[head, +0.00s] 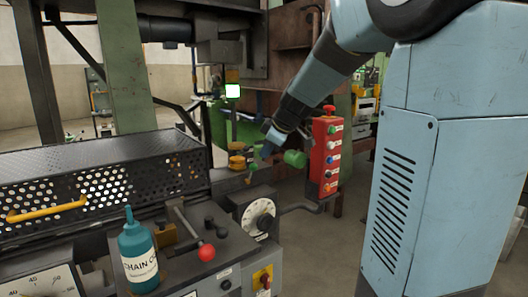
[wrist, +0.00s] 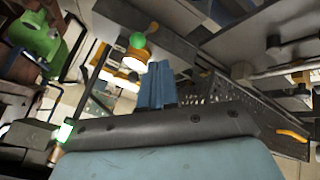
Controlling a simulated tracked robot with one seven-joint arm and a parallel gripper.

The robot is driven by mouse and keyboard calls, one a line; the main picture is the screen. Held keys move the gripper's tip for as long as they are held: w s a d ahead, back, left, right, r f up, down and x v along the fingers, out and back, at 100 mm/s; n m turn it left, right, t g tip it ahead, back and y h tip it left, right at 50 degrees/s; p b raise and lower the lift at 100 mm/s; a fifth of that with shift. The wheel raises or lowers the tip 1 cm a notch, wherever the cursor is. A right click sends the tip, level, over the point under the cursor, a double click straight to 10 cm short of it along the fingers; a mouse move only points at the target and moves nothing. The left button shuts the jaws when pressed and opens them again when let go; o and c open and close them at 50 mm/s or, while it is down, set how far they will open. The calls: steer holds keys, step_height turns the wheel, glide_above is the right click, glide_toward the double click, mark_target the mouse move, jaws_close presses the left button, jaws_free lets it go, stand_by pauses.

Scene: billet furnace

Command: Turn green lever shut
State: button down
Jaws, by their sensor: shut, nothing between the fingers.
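The green lever's round green knob (wrist: 137,40) shows in the wrist view, just above and left of my fingertips, beside yellow fittings. In the head view a small green knob (head: 252,168) sits beside a yellow fitting (head: 237,162) at the right end of the machine bed. My gripper (head: 267,151) points down and left close to that knob, coming from the upper right. In the wrist view my gripper's blue fingers (wrist: 157,70) are together and empty. I cannot tell whether they touch the lever. The lever's arm is hard to make out.
A red button box (head: 325,155) stands right of my gripper, with a green cylindrical part (head: 295,158) between. A white dial (head: 258,217), a red-knobbed lever (head: 206,252) and a teal bottle (head: 139,250) are in front. A perforated guard (head: 100,180) covers the left side.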

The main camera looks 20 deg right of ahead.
steer(key=w+f, duration=0.7)
steer(key=w, duration=0.1)
steer(key=shift+a+f, duration=0.15)
steer(key=shift+a, duration=0.3)
